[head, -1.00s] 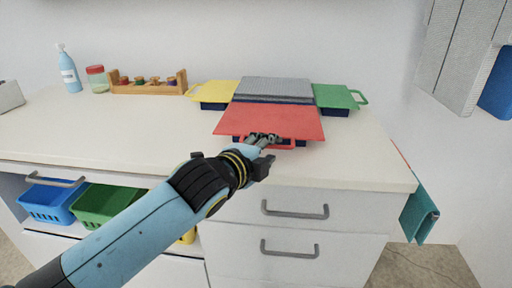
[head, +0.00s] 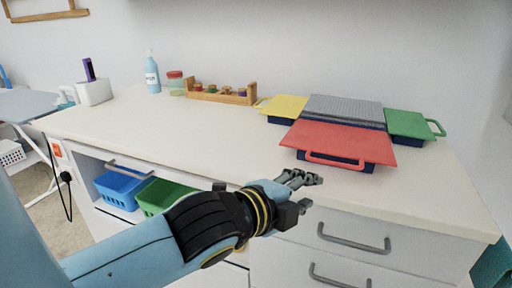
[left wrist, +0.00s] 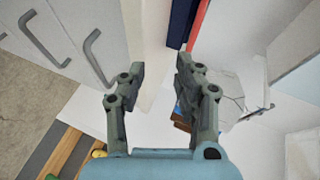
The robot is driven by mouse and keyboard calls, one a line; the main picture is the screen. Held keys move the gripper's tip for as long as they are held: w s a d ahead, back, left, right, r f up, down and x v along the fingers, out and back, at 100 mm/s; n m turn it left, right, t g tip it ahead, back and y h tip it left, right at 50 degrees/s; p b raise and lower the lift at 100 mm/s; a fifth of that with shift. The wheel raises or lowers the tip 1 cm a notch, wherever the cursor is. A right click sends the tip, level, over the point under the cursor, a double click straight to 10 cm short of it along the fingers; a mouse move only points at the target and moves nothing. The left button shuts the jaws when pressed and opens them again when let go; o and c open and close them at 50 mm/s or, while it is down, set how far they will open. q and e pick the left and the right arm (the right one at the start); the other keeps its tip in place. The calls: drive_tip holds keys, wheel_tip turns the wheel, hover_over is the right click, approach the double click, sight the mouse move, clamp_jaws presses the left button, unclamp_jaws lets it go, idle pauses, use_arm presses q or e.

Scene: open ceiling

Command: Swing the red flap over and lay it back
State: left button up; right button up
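The red flap (head: 342,141) lies slightly sloped over the front of a dark blue box on the counter. Its handle loop points toward the front edge. A grey ridged panel (head: 345,109) lies behind it, a yellow flap (head: 284,106) at left and a green flap (head: 408,124) at right. My left gripper (head: 303,180) is in front of and below the red flap, near the counter's front edge, apart from the handle. In the left wrist view its fingers (left wrist: 161,70) are spread with nothing between them; a red edge (left wrist: 199,24) shows beyond. My right gripper is out of view.
The white counter (head: 190,122) is clear left of the box. A wooden rack (head: 225,96), a jar (head: 175,83) and a spray bottle (head: 152,73) stand at the back. Drawer handles (head: 353,240) stick out below. Blue (head: 120,188) and green bins sit underneath.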

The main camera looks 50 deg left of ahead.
use_arm(q)
drive_tip(key=s+f+n+g, duration=0.2)
drive_tip(key=s+f, duration=0.1)
drive_tip(key=f, duration=0.7)
drive_tip(key=s+a+f+n+g, duration=0.1)
drive_tip(key=s+f+n+g, duration=0.1)
drive_tip(key=f, duration=0.9)
drive_tip(key=s+f+n+g, duration=0.2)
drive_tip(key=s+f, duration=0.2)
drive_tip(key=f, duration=0.7)
drive_tip(key=shift+a+g+h+b, duration=0.3)
drive_tip(key=shift+h, duration=0.1)
drive_tip(key=shift+s, duration=0.1)
